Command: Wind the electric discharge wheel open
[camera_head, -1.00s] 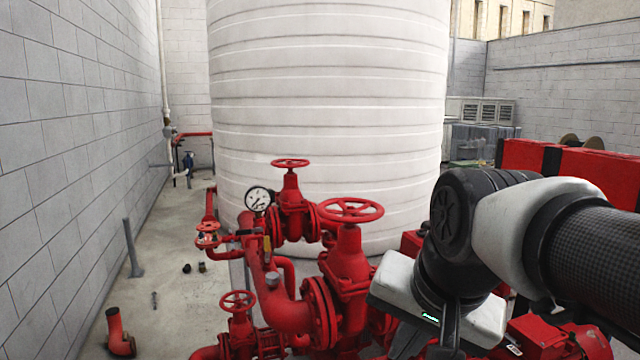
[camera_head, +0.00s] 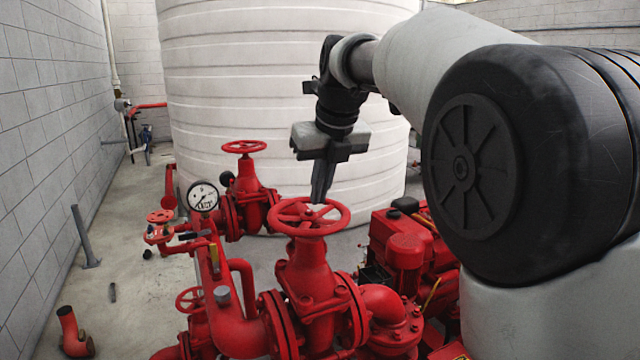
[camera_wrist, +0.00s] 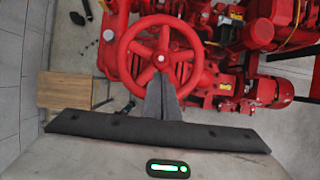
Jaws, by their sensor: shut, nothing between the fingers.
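Several red handwheels show, and I cannot tell from any label which is the electric discharge wheel. The nearest large red handwheel (camera_head: 308,217) sits flat on top of an upright red valve (camera_head: 312,277). My gripper (camera_head: 318,200) points down with its fingers together at that wheel's far side. In the wrist view the same spoked wheel (camera_wrist: 134,50) fills the upper middle, and my closed dark fingers (camera_wrist: 161,97) overlap its near rim. I cannot tell whether they touch it or pass between its spokes. Nothing is held.
A second handwheel (camera_head: 243,147) stands behind, left. A pressure gauge (camera_head: 203,196) and a small handwheel (camera_head: 160,216) are further left. A red engine (camera_head: 408,245) is to the right. The white tank (camera_head: 270,90) rises behind.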

